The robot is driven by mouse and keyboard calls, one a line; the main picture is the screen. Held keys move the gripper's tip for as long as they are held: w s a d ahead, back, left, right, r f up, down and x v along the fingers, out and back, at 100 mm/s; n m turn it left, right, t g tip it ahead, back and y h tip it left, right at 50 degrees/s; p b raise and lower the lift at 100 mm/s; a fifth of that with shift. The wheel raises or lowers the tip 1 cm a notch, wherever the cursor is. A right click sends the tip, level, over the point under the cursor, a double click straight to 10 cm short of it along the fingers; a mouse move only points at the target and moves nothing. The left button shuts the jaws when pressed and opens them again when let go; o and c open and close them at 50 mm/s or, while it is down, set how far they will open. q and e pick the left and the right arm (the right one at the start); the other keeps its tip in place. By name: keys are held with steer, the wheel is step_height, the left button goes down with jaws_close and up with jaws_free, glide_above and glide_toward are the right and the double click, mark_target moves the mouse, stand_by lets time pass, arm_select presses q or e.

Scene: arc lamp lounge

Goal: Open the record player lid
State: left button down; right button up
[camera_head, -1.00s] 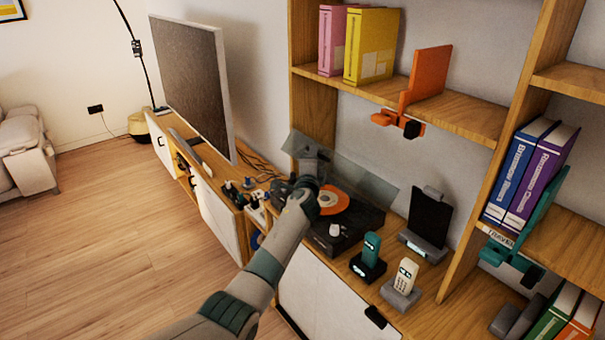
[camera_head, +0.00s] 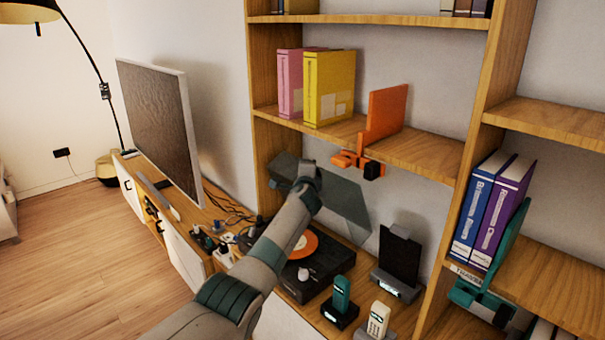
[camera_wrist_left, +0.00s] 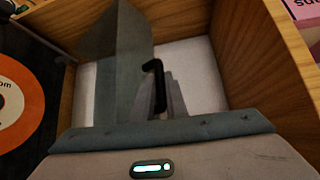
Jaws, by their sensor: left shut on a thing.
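The record player (camera_head: 332,256) is a black box on the wooden cabinet, with an orange-centred record (camera_head: 303,244) on it; the record also shows at the left of the left wrist view (camera_wrist_left: 14,100). Its lid (camera_head: 345,200) is a see-through grey panel, raised steeply above the back of the player. My left gripper (camera_head: 298,174) is at the upper left part of the lid and is shut on it. My forearm hides part of the player. In the left wrist view the exact contact is hard to make out. My right gripper is not in view.
A shelf with pink and yellow binders (camera_head: 328,88) and an orange bookend (camera_head: 384,118) hangs above the lid. A television (camera_head: 160,120) stands left. A dark tablet on a stand (camera_head: 399,258) and two handsets, one teal (camera_head: 341,296), stand right of the player.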

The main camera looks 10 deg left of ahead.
arm_select(q)
steer(key=shift+w+d+r+m+g, duration=0.15)
steer(key=shift+w+d+r, duration=0.3)
steer(key=shift+w, duration=0.15)
steer(key=shift+w+d+r+m+g, duration=0.15)
steer(key=shift+w+d+r, duration=0.15)
steer(key=shift+w+r, duration=0.25)
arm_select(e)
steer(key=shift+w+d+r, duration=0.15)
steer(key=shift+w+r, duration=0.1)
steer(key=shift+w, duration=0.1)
arm_select(q)
steer(key=shift+w, duration=0.1)
steer(key=c, duration=1.8)
jaws_free()
steer(key=shift+f, duration=0.1)
steer(key=shift+o, duration=0.2)
steer(key=shift+s+a, duration=0.1)
steer(key=shift+s, duration=0.1)
steer(key=shift+f, duration=0.1)
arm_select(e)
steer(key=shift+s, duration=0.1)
arm_select(q)
steer(key=shift+f, duration=0.15)
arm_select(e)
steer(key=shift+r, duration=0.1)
